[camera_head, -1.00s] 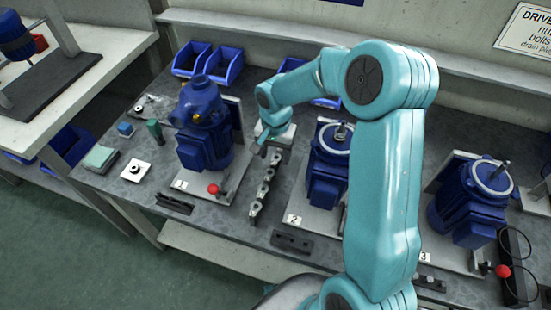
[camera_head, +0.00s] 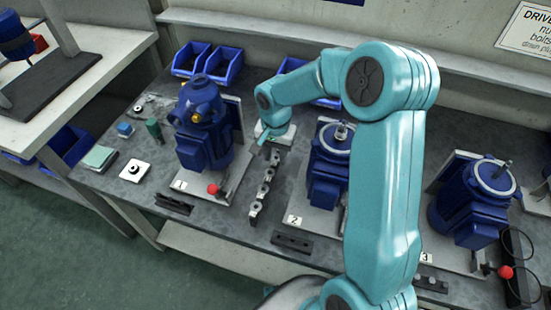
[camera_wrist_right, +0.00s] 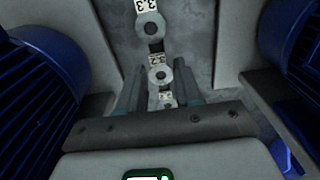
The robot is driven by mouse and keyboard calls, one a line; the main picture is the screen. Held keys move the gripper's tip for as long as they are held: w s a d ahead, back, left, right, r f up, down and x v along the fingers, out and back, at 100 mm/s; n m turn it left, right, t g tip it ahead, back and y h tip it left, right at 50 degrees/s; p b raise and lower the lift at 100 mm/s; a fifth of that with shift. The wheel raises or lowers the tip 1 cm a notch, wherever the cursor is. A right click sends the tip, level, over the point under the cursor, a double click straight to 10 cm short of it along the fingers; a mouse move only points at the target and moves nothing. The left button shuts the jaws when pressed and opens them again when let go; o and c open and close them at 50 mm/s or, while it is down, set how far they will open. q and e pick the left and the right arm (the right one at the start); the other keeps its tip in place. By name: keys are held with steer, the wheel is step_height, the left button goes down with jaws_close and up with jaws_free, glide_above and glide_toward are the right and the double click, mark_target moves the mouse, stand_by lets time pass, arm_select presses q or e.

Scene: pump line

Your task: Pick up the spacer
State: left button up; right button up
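Several grey ring-shaped spacers stand in a row on a narrow dark strip (camera_head: 256,208) between pumps 1 and 2. One spacer (camera_head: 265,188) shows in the middle of the row. The right wrist view shows a spacer at the label 3.3 (camera_wrist_right: 151,26), another at 3.2 (camera_wrist_right: 160,75), and a nearer one (camera_wrist_right: 167,103) partly hidden by my gripper. My right gripper (camera_head: 268,150) is at the far end of the row. In the wrist view its fingers (camera_wrist_right: 160,88) are apart on either side of the row, with nothing visibly gripped. My left gripper is out of view.
Blue pump 1 (camera_head: 204,140) and pump 2 (camera_head: 327,175) stand close on both sides of the row. Pump 3 (camera_head: 474,200) is at the right. Blue bins (camera_head: 222,66) sit at the back.

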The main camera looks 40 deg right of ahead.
steer(key=c, duration=0.4)
steer(key=shift+c, duration=0.2)
